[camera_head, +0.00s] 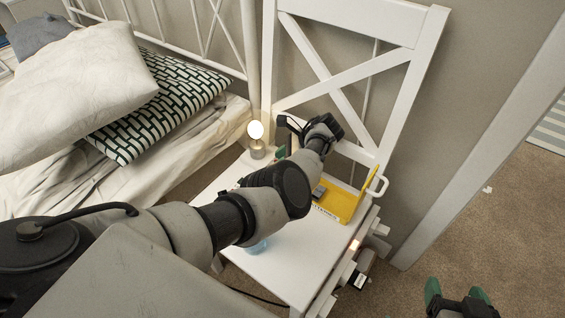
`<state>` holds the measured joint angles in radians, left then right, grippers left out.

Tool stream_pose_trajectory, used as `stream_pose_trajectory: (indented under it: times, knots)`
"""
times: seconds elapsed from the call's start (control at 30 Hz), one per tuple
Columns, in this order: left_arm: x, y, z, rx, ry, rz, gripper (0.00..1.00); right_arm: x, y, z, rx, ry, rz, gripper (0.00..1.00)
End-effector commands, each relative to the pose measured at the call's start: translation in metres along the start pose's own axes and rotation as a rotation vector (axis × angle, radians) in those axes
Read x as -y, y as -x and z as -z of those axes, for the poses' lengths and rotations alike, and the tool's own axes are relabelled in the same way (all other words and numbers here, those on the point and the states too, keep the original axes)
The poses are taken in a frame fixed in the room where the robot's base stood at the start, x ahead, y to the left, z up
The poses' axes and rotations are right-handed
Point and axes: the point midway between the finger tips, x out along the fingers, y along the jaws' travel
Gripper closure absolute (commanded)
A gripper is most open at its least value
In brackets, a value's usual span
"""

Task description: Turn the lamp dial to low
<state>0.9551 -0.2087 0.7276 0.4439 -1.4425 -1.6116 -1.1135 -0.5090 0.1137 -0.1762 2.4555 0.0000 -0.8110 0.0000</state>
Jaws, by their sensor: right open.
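A small lamp (257,150) with a round glowing bulb stands at the back left of a white surface (285,268) with a white X-shaped back. The bulb is lit; I cannot make out a dial or its setting. My left arm reaches across the surface from the left. Its wrist end is just right of the lamp, apart from the bulb. The left gripper's jaws are too small and too covered to read. My right gripper (457,297), with green fingertips, is open and empty at the bottom right, over the floor and far from the lamp.
A yellow holder (345,203) stands on the right of the surface. A light blue item (256,247) is partly hidden under my left arm. A bed with pillows (75,85) is at the left. Small items (360,272) are beside the surface's right edge; carpet (470,215) is open at the right.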

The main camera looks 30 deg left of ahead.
Motion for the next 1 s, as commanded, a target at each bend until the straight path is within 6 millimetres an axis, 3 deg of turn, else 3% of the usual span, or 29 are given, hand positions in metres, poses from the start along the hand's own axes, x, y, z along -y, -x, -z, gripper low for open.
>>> stream_pose_trajectory:
  times: [0.3, 0.67, 0.7, 1.0]
  knots:
    - [0.001, -0.002, 0.0, 0.001, 0.045, -0.046, 0.9, 0.006, -0.004, 0.038, -0.291, -0.001, 0.017, 0.29]
    - [0.0, -0.001, -0.001, 0.002, 0.047, -0.05, 0.9, 0.007, -0.003, 0.042, -0.313, -0.001, 0.018, 0.29]
    - [0.0, -0.001, -0.001, 0.002, 0.047, -0.05, 0.62, 0.007, -0.003, 0.042, -0.312, -0.001, 0.018, 0.29]
    - [0.0, -0.001, 0.0, 0.001, 0.047, -0.049, 0.61, 0.007, -0.003, 0.042, -0.312, -0.001, 0.017, 0.29]
